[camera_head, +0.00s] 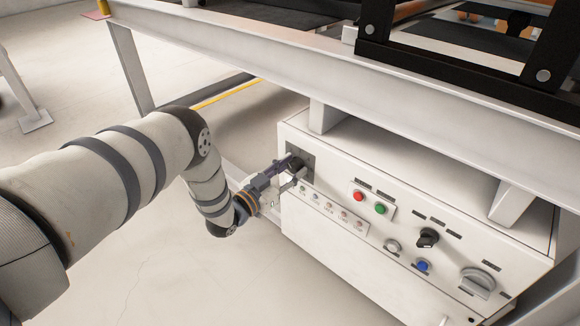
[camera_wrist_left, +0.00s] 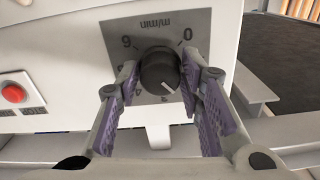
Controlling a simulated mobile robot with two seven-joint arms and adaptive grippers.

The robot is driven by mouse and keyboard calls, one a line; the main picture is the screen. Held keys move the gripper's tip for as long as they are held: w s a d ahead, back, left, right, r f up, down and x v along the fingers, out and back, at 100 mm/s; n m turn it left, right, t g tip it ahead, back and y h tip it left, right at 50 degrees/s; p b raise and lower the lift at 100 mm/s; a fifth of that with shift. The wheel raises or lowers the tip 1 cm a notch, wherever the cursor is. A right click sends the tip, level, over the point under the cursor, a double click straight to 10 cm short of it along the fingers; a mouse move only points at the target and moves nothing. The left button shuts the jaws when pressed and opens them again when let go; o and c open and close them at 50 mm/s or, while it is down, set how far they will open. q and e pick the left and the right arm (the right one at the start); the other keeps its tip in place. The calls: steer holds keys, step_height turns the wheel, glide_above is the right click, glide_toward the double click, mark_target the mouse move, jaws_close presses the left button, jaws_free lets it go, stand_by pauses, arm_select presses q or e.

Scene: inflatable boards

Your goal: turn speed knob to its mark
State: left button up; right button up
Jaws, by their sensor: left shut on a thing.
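The speed knob (camera_wrist_left: 159,70) is round and black, with a white pointer line toward the lower right in the left wrist view. It sits on a grey dial plate (camera_wrist_left: 185,22) lettered m/min, which appears upside down. The 6 is at upper left and the 0 at upper right; lower numbers are partly hidden. My left gripper (camera_wrist_left: 160,76) is shut on the knob, one purple-padded finger on each side. In the head view my left gripper (camera_head: 291,167) meets the panel's left end, partly covering the knob and plate. I cannot make out a separate target mark. My right gripper is not in view.
The white control box (camera_head: 340,258) also carries a red button (camera_head: 359,196), a green button (camera_head: 380,209), a black selector (camera_head: 428,238), a blue button (camera_head: 423,266) and a grey rotary switch (camera_head: 478,283). A white frame beam (camera_head: 300,62) runs above. Floor at lower left is clear.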

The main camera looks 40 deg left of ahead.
arm_select(q)
steer(key=m+p, duration=0.1)
steer(key=m, duration=0.3)
steer(key=shift+r+m, duration=0.1)
steer(key=shift+m, duration=0.2)
steer(key=m+p, duration=0.1)
steer(key=m, duration=0.2)
steer(key=shift+m, duration=0.4)
steer(key=m, duration=0.4)
steer(key=shift+m, duration=2)
steer(key=o, duration=1.2)
